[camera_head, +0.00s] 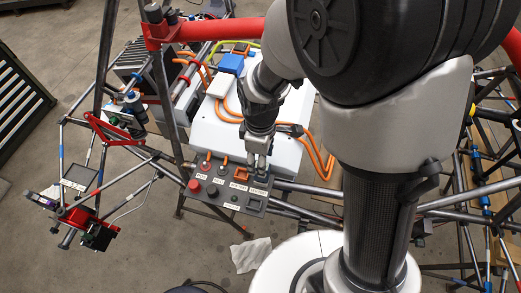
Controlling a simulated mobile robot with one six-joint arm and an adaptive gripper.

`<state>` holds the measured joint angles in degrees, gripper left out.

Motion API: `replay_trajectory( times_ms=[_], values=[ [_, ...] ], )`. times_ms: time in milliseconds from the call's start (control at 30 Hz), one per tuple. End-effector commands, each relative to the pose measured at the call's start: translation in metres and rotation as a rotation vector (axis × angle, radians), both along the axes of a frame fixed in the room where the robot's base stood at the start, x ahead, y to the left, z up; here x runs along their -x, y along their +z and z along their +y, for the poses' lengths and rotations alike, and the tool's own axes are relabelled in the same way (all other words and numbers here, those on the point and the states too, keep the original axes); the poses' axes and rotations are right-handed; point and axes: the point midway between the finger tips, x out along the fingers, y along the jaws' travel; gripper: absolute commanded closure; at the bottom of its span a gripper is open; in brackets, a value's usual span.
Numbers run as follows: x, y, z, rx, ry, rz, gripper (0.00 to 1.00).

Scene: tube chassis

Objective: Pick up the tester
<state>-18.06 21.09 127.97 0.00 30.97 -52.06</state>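A grey control box (222,204) with a red button, dark knobs, small white labels and orange-edged parts sits at the front of a white-topped unit. I cannot tell for sure which item is the tester; no label is readable as such. My gripper (257,168) points down at the right rear part of the control box, close above it or touching it. Its fingers look near each other, and whether they hold anything is too small to see. The surface right under the fingertips is partly hidden.
The white-topped unit (205,133) carries a blue box (231,64) and orange cables (315,150). Dark and red chassis tubes (215,28) surround it. A screen on a frame (78,177) stands left. A white cloth (250,254) lies on open floor.

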Motion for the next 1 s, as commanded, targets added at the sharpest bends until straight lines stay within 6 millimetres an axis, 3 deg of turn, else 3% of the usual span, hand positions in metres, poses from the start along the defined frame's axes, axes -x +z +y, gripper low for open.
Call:
replay_trajectory(
  times_ms=[100, 367, 633, 1000],
  values=[
    [0.001, -0.023, 0.000, 0.001, -0.001, 0.003, 0.52],
    [0.000, -0.041, -0.001, 0.001, -0.002, 0.001, 0.52],
    [-0.001, -0.080, -0.004, 0.001, -0.001, 0.003, 0.52],
    [-0.002, -0.085, -0.004, 0.000, -0.001, -0.001, 0.54]
  ],
)
